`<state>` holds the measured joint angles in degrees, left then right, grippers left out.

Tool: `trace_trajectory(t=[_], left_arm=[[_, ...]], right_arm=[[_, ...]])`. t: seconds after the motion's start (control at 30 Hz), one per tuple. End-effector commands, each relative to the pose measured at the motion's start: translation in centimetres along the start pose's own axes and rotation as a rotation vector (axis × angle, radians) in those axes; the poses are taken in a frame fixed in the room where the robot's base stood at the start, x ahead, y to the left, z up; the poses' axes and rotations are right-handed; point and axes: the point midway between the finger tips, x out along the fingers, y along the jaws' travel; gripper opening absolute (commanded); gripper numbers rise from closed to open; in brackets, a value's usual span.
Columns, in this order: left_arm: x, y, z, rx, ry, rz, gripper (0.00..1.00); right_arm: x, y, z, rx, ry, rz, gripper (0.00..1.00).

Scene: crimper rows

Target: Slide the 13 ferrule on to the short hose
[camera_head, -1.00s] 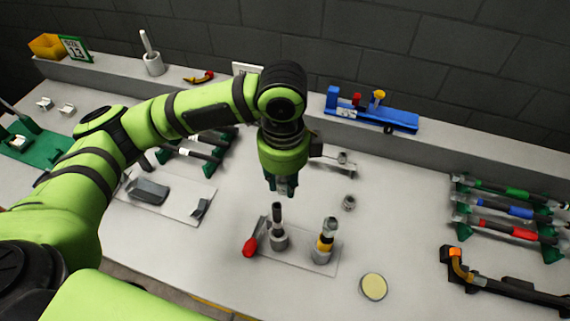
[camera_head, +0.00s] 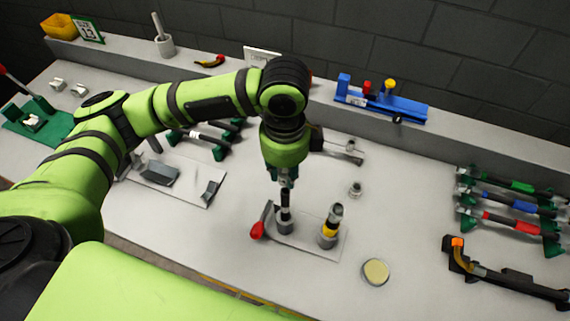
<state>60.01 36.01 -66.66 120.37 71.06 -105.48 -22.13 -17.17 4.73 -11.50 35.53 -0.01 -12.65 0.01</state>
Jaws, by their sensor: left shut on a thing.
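The short hose (camera_head: 285,198) is a dark, short tube standing upright in a grey round holder on a light plate, with a red-handled lever beside it. My left gripper (camera_head: 284,180) points straight down directly over the hose, its fingertips at the hose's top end. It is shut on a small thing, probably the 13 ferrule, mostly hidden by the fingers. I cannot tell whether the ferrule is around the hose or just above it. My right gripper is not in view.
A yellow-banded post (camera_head: 331,226) stands close right of the hose on the same plate (camera_head: 306,244). A small metal piece (camera_head: 355,190) and a round yellow disc (camera_head: 376,272) lie to the right.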

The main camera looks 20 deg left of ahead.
Motion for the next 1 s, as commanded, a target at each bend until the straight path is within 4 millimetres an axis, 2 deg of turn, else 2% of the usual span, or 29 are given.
trace_trajectory(t=[0.03,0.2,0.4,1.0], left_arm=[[0.8,0.0,0.0,-0.001,0.000,0.000,0.00],[2.4,0.0,0.0,-0.002,-0.001,0.002,0.00],[3.5,0.0,0.0,-0.002,-0.001,-0.001,0.00],[3.8,0.0,0.0,-0.001,-0.001,0.000,0.00]], right_arm=[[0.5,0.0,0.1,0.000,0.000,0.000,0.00],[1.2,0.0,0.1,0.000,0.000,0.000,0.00],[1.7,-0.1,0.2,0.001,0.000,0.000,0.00],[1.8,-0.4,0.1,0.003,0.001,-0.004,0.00]])
